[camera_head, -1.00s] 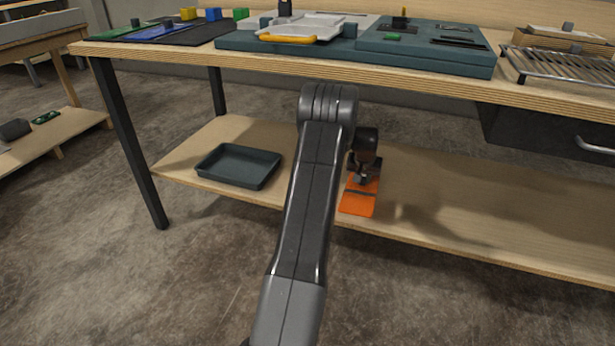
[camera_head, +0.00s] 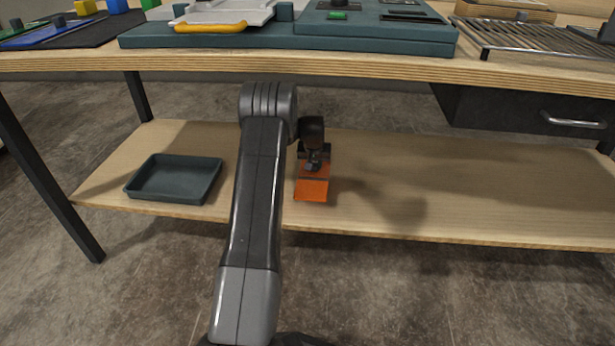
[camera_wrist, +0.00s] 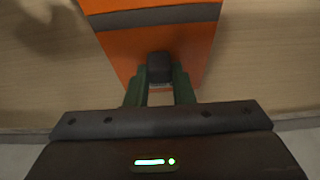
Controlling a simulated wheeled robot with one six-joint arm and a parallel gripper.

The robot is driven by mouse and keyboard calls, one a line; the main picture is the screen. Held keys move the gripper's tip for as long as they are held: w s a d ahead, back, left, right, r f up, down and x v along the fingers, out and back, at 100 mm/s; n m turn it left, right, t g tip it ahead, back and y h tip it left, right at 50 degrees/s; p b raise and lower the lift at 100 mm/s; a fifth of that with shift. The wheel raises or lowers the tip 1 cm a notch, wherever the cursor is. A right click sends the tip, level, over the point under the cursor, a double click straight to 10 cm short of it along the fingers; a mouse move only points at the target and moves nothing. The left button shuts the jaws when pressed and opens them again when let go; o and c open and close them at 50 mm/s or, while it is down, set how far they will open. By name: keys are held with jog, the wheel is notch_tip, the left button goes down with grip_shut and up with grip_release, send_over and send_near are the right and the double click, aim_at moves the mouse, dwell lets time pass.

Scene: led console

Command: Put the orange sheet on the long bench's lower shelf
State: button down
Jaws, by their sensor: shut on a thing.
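The orange sheet (camera_head: 311,191) has a dark band across it and a small dark block (camera_wrist: 159,68) on its face. My gripper (camera_head: 314,166) is shut on that block; its green fingers (camera_wrist: 160,84) stand on either side of it in the wrist view. The sheet is over the long bench's lower shelf (camera_head: 480,200), inside its front edge and right of my arm's link. I cannot tell whether it touches the shelf or hangs just above it. My gripper hides part of the sheet in the head view.
A dark teal tray (camera_head: 174,180) lies on the shelf to the left. The shelf right of the sheet is bare. The bench top (camera_head: 300,62) overhangs the shelf, with a drawer (camera_head: 530,112) beneath it at right. A bench leg (camera_head: 45,180) stands at left.

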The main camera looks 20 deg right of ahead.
aim_at(314, 171)
jog(key=shift+f+b, duration=0.9)
jog(key=shift+f, duration=1.4)
jog(key=shift+f, duration=0.1)
jog(key=c, duration=1.3)
grip_release()
jog(key=shift+o, duration=0.2)
jog(key=p+v, duration=0.4)
jog(key=v, duration=0.8)
jog(key=shift+a, duration=0.15)
